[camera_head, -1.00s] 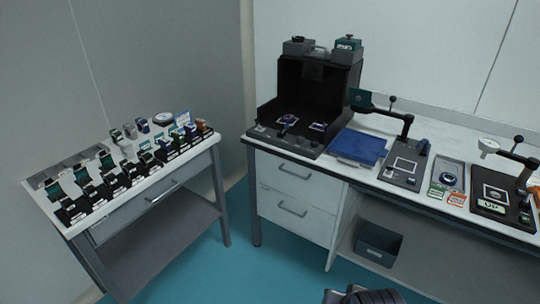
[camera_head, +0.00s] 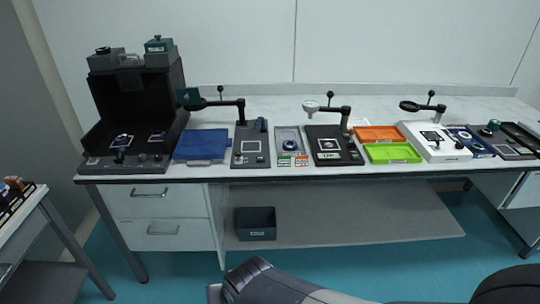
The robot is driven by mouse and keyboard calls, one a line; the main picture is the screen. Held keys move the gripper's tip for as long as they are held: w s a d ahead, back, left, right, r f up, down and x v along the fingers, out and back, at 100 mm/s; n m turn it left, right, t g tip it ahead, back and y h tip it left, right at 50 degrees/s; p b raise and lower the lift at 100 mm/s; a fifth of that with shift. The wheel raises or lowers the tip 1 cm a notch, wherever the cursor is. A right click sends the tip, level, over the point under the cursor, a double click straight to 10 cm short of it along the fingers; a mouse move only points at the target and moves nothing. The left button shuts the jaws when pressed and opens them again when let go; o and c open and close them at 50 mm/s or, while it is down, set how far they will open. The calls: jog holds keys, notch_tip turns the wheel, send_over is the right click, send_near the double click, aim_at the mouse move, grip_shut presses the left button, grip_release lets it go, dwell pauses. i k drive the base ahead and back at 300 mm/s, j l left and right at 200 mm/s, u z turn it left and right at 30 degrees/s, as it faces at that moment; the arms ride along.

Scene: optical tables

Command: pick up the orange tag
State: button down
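The orange tag (camera_head: 301,160) is a small flat card with white on it, lying on the white table near its front edge. A similar green-edged tag (camera_head: 284,161) lies just left of it. Both are in front of a grey tray (camera_head: 288,134) that holds a dark blue round part. Parts of my arm show at the bottom of the view, well below and in front of the table. My gripper's fingers are not in view.
Right are a black stand (camera_head: 325,155), an orange tray (camera_head: 378,133) and a green tray (camera_head: 392,152). A bin (camera_head: 255,224) stands below.

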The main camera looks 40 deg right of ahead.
aim_at(300, 160)
jog(key=z, duration=1.25)
